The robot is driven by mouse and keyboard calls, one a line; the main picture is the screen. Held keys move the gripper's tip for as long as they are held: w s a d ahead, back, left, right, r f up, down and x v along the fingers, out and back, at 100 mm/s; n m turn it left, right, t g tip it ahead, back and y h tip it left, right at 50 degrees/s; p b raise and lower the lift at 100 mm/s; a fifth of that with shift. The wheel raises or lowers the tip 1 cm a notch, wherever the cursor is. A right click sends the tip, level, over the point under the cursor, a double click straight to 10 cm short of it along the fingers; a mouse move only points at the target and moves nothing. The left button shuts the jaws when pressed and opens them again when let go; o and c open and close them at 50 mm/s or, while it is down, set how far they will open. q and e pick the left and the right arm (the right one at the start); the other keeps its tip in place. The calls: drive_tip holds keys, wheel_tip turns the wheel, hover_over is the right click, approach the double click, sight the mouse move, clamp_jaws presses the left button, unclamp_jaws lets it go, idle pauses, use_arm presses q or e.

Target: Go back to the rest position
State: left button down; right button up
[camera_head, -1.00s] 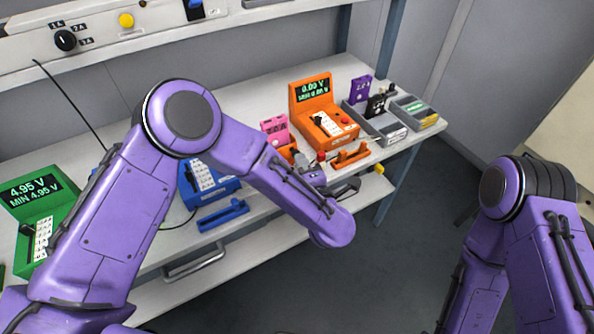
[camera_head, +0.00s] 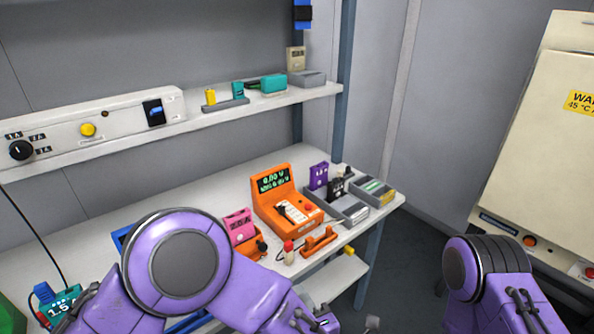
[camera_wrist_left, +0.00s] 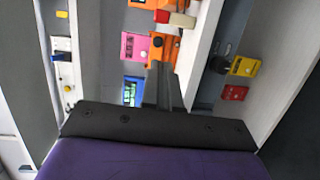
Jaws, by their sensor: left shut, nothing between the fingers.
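My left gripper (camera_wrist_left: 160,72) shows in the left wrist view as dark fingers, shut together with nothing between them. Beyond its tips lie the pink block (camera_wrist_left: 134,46) and orange parts on the bench. In the head view my left arm comes in at the bottom left with its large purple joint in front of the bench. Its forearm runs right to the bottom edge, and I cannot make out the fingers clearly there. My right arm's purple joint stands at the lower right of the head view. My right gripper is not in view.
On the bench (camera_head: 172,194) stand an orange meter (camera_head: 285,203), a pink block (camera_head: 240,227), an orange bracket (camera_head: 319,241) and grey trays (camera_head: 350,209). A shelf (camera_head: 200,124) runs above. A cream cabinet (camera_head: 533,150) stands at right. Grey floor lies between the arms.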

use_arm(q)
wheel_tip(320, 180, down, 9)
drive_tip(key=w+a+m+h, duration=0.1)
drive_tip(key=m+h, duration=0.6)
drive_tip(key=m, duration=0.4)
drive_tip(key=s+a+f+m+g, duration=0.4)
drive_tip(key=a+f+m+g, duration=0.1)
drive_tip(key=a+f, duration=0.45)
drive_tip(key=s+a+f+g+y, duration=0.1)
drive_tip(key=s+a+f+g, duration=0.2)
drive_tip(key=s+a, duration=0.6)
drive_tip(key=s+a+f+g+y, duration=0.2)
drive_tip(key=s+a+f+g, duration=0.1)
drive_tip(key=s+a, duration=0.6)
drive_tip(key=shift+s+a+f+g, duration=0.2)
drive_tip(key=shift+a+f+g, duration=0.2)
drive_tip(key=shift+a+f, duration=0.65)
drive_tip(key=shift+a+r, duration=0.1)
drive_tip(key=shift+r, duration=0.05)
